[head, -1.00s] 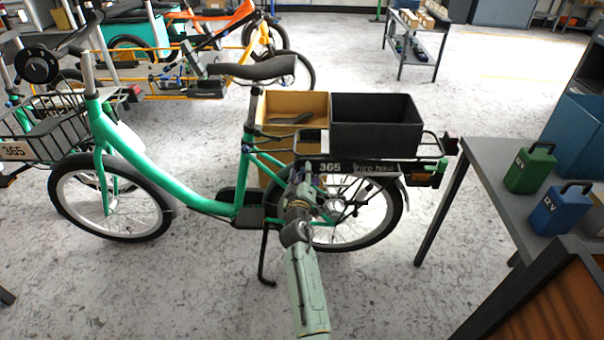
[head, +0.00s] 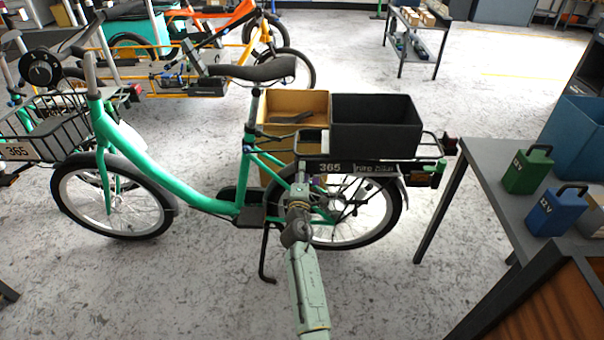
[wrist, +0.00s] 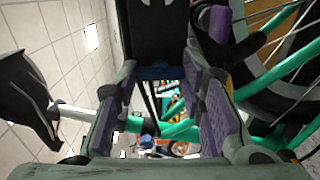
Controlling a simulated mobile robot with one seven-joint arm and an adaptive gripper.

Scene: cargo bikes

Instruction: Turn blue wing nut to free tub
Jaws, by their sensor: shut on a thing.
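The black tub (head: 376,128) sits on the rear rack of the green bike, above a dark plate (head: 350,168) lettered "365 hire bike". My gripper (head: 303,182) is at the front end of that plate, below the rack. In the wrist view its two purple-padded fingers (wrist: 160,100) stand on either side of a small blue piece, the wing nut (wrist: 158,72), and are shut on it. A black part is just above the nut. In the head view the gripper mostly hides the nut.
A tan open box (head: 290,105) stands behind the bike beside the tub. The bench (head: 480,165) at right holds a green battery (head: 527,172) and a blue battery (head: 556,212). The saddle (head: 255,70) is to the left. Floor is clear in front.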

